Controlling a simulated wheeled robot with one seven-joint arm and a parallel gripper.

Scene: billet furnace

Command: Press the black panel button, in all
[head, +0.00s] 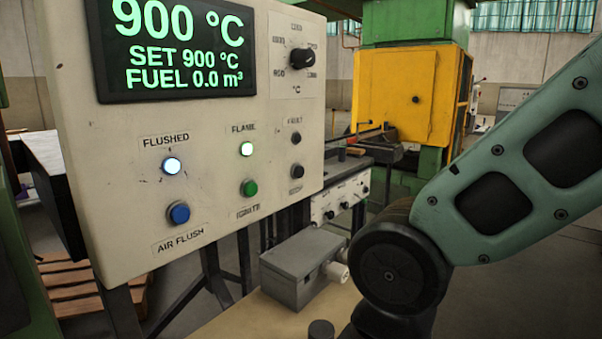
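The cream control panel (110,215) fills the left of the head view. The black button (297,171) is at the panel's lower right, with a small label under it too small to read. A dark, unlit lamp (296,138) marked FAULT sits right above it. The button stands uncovered and nothing touches it. To its left are the green button (249,188) marked IGNITE and the blue button (179,213) marked AIR FLUSH. My arm crosses the right side, apart from the panel. My gripper is out of the picture.
The screen (183,47) reads 900 °C, SET 900 °C, FUEL 0.0 m³. The FLUSHED lamp (172,166) and FLAME lamp (247,149) are lit. A black knob (302,56) is above. A grey box (300,268) stands below the panel. A yellow machine (400,92) stands behind.

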